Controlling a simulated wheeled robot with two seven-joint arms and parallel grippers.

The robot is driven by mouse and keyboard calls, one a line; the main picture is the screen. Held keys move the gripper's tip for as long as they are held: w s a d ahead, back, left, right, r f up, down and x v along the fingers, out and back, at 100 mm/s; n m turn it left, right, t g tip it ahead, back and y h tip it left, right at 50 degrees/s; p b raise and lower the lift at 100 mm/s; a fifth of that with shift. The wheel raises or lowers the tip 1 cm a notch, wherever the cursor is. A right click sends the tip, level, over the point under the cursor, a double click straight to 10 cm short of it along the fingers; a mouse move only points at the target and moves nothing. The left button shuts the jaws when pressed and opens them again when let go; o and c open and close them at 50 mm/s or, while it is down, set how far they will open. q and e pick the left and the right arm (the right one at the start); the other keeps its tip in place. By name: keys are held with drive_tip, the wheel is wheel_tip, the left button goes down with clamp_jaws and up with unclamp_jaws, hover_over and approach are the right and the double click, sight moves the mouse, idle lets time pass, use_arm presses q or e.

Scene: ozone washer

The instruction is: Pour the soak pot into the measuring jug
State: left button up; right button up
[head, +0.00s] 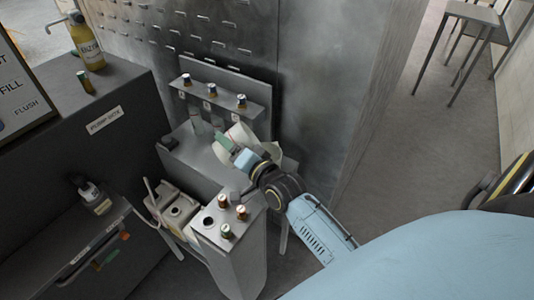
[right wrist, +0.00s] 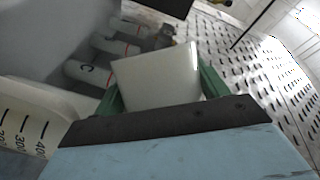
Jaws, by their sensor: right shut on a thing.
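My right gripper (head: 227,143) has green fingers and is shut on a plain white pot, the soak pot (right wrist: 158,78), which fills the space between them in the right wrist view. In the head view the white pot (head: 241,132) shows beside the fingers, in front of the grey rack, and looks tilted. The measuring jug (right wrist: 32,122), pale with black graduation marks, is at the lower left of the right wrist view, close beside the gripper. In the head view my forearm and hand hide much of this area. The pot's contents are hidden. My left gripper is not in view.
A grey rack (head: 222,83) with several capped vials stands against the slotted metal panel (head: 212,25). A grey stand (head: 236,262) with capped vials and a beige canister (head: 176,210) are nearer. A yellow bottle (head: 87,45) stands on the pump box (head: 135,88).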

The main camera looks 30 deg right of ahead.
sight(242, 139)
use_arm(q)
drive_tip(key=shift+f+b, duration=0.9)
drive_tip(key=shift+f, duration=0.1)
use_arm(e)
drive_tip(key=shift+f+m, duration=0.1)
drive_tip(key=shift+m, duration=0.4)
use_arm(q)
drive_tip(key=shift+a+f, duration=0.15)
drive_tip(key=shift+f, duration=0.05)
use_arm(e)
drive_tip(key=shift+t, duration=0.3)
drive_tip(key=shift+d+r+m+b, duration=0.1)
drive_tip(key=shift+r+m+b, duration=0.2)
drive_tip(key=shift+m+b, duration=0.25)
use_arm(q)
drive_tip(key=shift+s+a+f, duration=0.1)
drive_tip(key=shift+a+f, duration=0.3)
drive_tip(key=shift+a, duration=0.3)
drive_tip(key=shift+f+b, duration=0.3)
drive_tip(key=shift+b, duration=0.1)
use_arm(e)
drive_tip(key=shift+r+m, duration=0.2)
drive_tip(key=shift+m, duration=0.05)
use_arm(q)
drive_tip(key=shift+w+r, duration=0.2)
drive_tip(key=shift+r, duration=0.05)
use_arm(e)
drive_tip(key=shift+s+d+r+m+t, duration=0.15)
drive_tip(key=shift+d+r+m+t, duration=0.2)
drive_tip(key=shift+d+m, duration=0.4)
